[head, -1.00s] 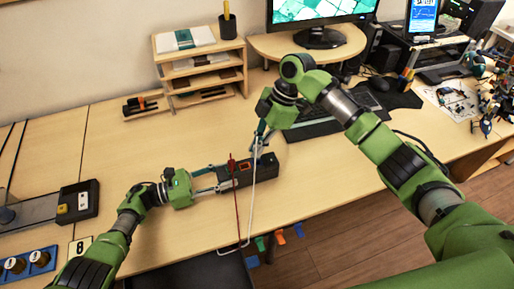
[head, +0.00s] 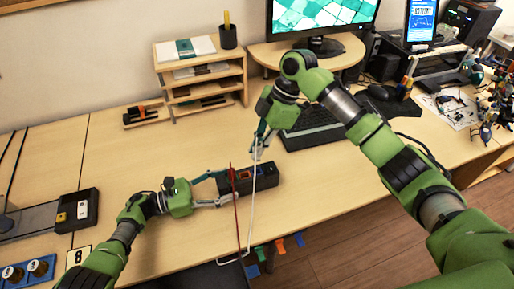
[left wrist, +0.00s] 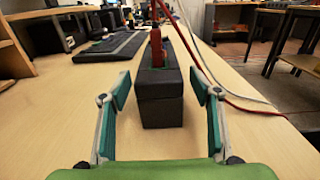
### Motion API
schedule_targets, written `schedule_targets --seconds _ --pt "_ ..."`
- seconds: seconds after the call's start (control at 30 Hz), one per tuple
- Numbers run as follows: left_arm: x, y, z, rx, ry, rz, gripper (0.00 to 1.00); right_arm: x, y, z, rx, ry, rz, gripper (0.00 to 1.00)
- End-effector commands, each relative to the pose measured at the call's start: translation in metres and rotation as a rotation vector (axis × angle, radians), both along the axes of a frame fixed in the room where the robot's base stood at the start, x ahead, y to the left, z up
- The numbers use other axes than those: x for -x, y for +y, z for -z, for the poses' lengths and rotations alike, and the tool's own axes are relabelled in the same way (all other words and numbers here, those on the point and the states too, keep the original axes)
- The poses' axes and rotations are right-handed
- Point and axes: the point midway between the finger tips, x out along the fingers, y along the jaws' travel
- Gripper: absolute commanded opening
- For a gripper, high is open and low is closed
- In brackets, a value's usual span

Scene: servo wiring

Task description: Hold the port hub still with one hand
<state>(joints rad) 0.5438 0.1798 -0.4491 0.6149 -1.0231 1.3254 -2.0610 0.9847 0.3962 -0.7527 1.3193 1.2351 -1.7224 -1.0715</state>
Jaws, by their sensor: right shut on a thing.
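The port hub (head: 262,177) is a long black box on the table. In the left wrist view the hub (left wrist: 160,108) stands between my open fingers, with a gap on both sides. My left gripper (head: 226,188) is open at the hub's left end. Its fingertips also show in the left wrist view (left wrist: 162,88). A red plug (left wrist: 157,48) stands upright in the hub's top, with a red cable (head: 237,215) running toward the front edge. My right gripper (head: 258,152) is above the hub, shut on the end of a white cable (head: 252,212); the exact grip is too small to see.
A keyboard (head: 312,128) lies behind the hub to the right. A wooden shelf (head: 200,75) stands at the back. A black device (head: 75,212) sits at the left. The cables hang by the table's front edge, near coloured tabs.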

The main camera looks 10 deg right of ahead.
Motion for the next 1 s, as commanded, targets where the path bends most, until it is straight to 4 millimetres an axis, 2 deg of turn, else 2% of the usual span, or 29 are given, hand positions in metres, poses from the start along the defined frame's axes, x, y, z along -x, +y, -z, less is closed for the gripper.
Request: schedule_targets --seconds 0.37,0.47,0.8,1.0 --pt "0.000 0.006 0.000 0.000 0.000 -0.002 0.57 0.000 0.000 0.000 0.000 0.000 0.000 0.00" --pt "0.002 0.019 0.001 -0.002 0.000 -0.003 0.57 0.000 0.000 0.000 0.000 0.000 0.000 0.00" --pt "0.014 0.089 0.001 -0.003 0.000 -0.003 0.57 0.000 0.000 0.000 0.000 0.000 0.000 0.00" --pt "0.018 0.113 0.000 -0.001 0.000 -0.001 0.57 0.000 0.000 0.000 0.000 0.000 0.000 0.00"
